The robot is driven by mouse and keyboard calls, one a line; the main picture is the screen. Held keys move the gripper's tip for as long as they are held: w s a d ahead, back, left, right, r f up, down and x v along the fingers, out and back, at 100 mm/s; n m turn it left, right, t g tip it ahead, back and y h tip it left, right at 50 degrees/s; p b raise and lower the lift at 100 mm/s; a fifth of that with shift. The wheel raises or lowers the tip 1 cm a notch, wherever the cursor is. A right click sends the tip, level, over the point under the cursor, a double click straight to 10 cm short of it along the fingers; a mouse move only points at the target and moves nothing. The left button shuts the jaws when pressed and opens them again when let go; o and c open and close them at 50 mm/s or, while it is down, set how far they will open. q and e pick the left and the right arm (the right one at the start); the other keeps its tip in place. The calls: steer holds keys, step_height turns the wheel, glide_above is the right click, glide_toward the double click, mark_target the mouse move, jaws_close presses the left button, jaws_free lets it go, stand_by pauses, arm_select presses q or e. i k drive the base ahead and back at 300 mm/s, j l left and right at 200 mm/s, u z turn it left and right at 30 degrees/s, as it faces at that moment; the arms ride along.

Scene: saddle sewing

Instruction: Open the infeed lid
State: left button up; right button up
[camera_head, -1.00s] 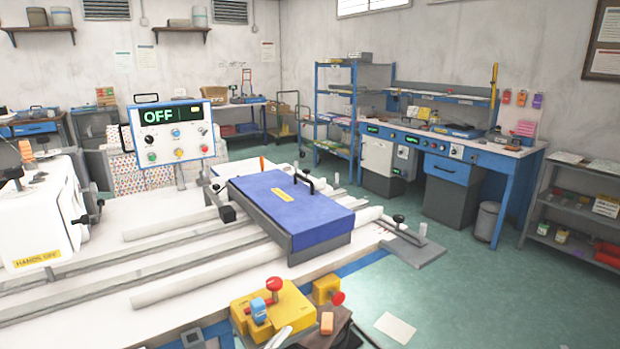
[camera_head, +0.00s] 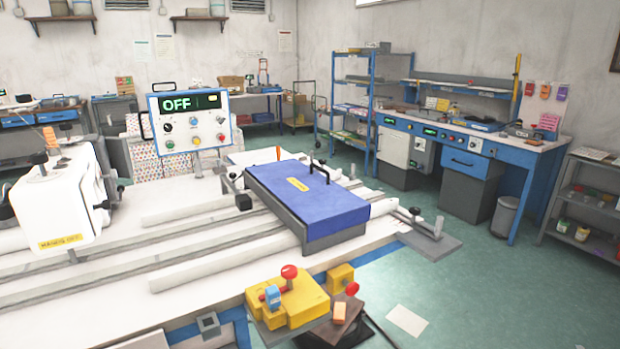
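The infeed lid (camera_head: 308,203) is a flat blue rectangular cover with a yellow label and a black handle (camera_head: 319,171) at its far right edge. It lies shut on a grey frame (camera_head: 335,239) on the white machine bed. Neither of my grippers shows in the head view, so nothing of mine is seen touching the lid.
An OFF control panel (camera_head: 190,119) stands behind the bed, left of the lid. A white sewing head (camera_head: 58,205) is at the left. A yellow box with red knobs (camera_head: 289,303) sits at the front. Open green floor (camera_head: 470,290) lies to the right.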

mark_target(327, 207)
steer(key=i+l+u, duration=0.3)
steer(key=i+l, duration=0.45)
